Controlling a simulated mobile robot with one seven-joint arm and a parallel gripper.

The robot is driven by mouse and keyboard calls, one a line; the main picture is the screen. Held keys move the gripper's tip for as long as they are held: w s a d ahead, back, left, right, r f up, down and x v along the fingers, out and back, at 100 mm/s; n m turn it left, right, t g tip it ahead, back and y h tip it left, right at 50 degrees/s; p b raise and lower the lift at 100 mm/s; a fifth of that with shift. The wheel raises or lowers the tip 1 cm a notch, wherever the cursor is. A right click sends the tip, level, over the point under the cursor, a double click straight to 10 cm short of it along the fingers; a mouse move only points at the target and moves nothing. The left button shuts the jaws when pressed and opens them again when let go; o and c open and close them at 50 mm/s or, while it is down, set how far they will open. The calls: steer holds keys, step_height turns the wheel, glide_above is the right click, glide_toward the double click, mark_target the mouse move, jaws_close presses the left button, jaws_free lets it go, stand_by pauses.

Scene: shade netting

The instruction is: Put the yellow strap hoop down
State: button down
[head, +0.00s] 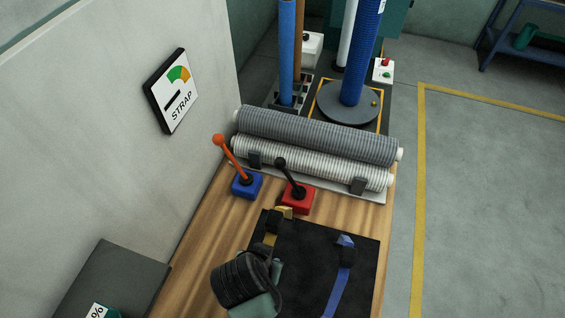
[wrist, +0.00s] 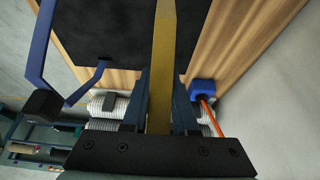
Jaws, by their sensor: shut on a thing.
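The yellow strap hoop (wrist: 164,45) runs between the two blue-grey fingers of my gripper (wrist: 160,84) in the wrist view, and the fingers are shut on it. In the head view a short part of the yellow strap hoop (head: 271,242) shows over the left edge of the black mat (head: 310,248), with a dark block on it. My dark wrist hides the rest. I cannot tell whether the hoop touches the mat. A blue strap hoop (head: 338,287) with a dark block stands on the right part of the mat.
A blue box with an orange lever (head: 246,186) and a red box with a black lever (head: 298,197) stand behind the mat. Two ribbed rolls (head: 315,145) lie beyond them. A wall with a STRAP gauge (head: 172,92) bounds the left. Bare mat lies between the hoops.

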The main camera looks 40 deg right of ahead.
step_height(320, 180, down, 7)
steer(key=shift+f, duration=0.2)
stand_by(0.3)
steer(key=shift+f, duration=0.15)
steer(key=c, duration=0.7)
jaws_free()
